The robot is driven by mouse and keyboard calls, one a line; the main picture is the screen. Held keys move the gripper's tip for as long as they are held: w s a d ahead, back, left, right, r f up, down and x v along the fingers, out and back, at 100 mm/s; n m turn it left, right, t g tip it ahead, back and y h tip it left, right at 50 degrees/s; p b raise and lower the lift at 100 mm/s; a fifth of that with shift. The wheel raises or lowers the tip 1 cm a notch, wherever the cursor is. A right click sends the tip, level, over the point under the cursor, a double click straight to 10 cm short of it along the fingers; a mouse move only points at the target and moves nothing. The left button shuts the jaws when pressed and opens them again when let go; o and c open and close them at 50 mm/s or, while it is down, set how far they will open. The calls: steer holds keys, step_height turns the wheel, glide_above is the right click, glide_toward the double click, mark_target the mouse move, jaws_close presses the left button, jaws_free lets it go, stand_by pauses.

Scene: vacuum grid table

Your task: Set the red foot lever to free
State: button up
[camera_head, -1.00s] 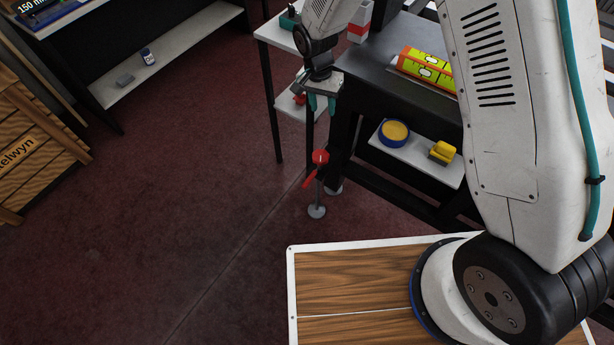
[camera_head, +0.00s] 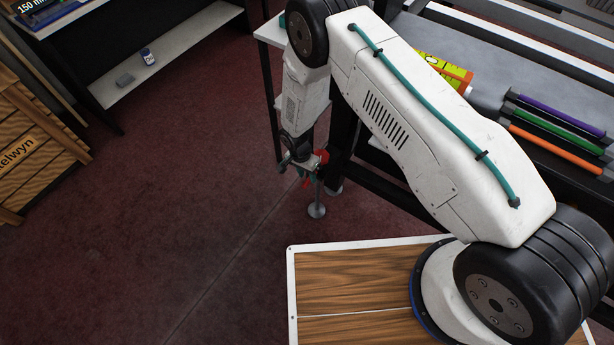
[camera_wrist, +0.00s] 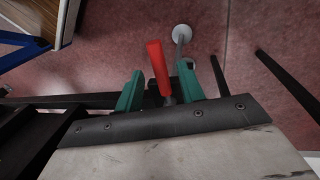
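The red foot lever (camera_wrist: 158,66) stands out between the two teal fingers of my gripper (camera_wrist: 162,85) in the wrist view. The fingers are apart, with a gap on the left of the lever and a smaller one on its right. In the head view my gripper (camera_head: 302,168) is low beside the table leg, and only a bit of the red lever (camera_head: 321,157) shows behind it. The lever sits on a post with a round grey foot pad (camera_head: 317,210) on the floor; the pad also shows in the wrist view (camera_wrist: 181,32).
The dark table (camera_head: 480,80) stands on the right with purple, green and orange bars (camera_head: 555,125) on it. My arm crosses in front of it. A wooden crate (camera_head: 30,150) and a low shelf (camera_head: 165,60) are at the left. The red floor (camera_head: 180,200) between is clear.

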steer(key=shift+s+d+f, duration=0.1)
steer(key=shift+d+f, duration=0.05)
steer(key=shift+f, duration=0.65)
jaws_close()
